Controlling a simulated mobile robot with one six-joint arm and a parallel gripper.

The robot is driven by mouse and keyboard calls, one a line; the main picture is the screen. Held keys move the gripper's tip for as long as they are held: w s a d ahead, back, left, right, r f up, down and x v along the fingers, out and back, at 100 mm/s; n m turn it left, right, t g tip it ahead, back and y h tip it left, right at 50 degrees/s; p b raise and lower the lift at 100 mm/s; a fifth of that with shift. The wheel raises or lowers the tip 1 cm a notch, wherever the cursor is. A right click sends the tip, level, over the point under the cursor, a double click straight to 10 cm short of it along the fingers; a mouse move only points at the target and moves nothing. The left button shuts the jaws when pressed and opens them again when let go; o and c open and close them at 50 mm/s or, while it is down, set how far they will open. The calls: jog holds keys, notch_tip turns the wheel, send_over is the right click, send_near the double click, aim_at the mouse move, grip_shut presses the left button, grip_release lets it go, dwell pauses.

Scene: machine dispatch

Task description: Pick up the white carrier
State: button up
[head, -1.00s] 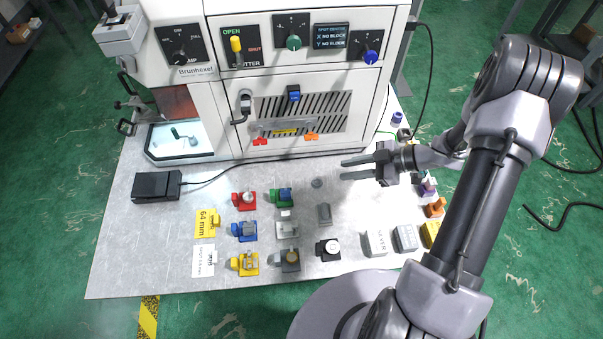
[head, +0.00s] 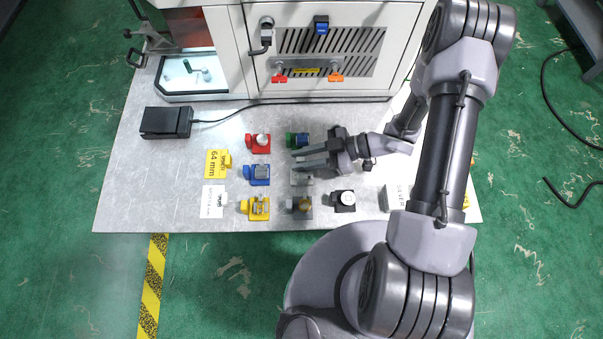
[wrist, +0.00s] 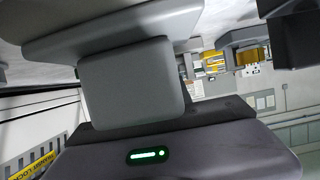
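The white carrier (head: 301,180) stands on the metal table in the head view, between the green carrier (head: 298,140) behind it and the dark grey carrier (head: 300,206) in front. My gripper (head: 297,159) points left just behind and over the white carrier and hides part of it. Its two fingers show a gap with nothing seen between them. I cannot tell its exact height above the carrier. In the wrist view, a large grey part of my gripper fills the middle, and the white carrier cannot be made out.
A red carrier (head: 258,143), a blue carrier (head: 257,174) and a yellow carrier (head: 256,208) stand in a column to the left. A black carrier (head: 343,200) is at the right. The machine front (head: 330,65) bounds the table at the back. A black pedal box (head: 166,122) sits at the left.

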jog(key=shift+a+f, duration=0.1)
jog(key=shift+a, duration=0.05)
jog(key=shift+c, duration=0.4)
grip_shut()
